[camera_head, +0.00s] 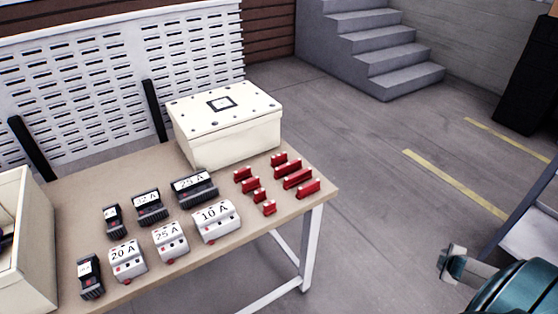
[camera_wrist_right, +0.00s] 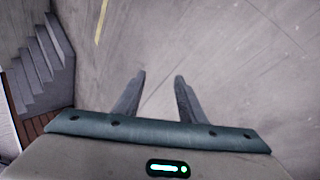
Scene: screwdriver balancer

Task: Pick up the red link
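Several red links lie in a group at the right end of the table in the head view, among them a longer red link (camera_head: 297,179) and a red link (camera_head: 308,189) nearest the table's right edge. My right gripper (camera_head: 449,264) is at the lower right of the head view, off the table and well to the right of the links. In the right wrist view the right gripper (camera_wrist_right: 160,80) has its two fingers apart with nothing between them, over bare floor. My left gripper is not in view.
A closed cream box (camera_head: 222,128) stands behind the links. Several dark and white breakers, such as the 10 A breaker (camera_head: 216,221), stand left of them. An open cream container (camera_head: 30,245) is at the left. Table (camera_head: 225,260) space near the front edge is bare.

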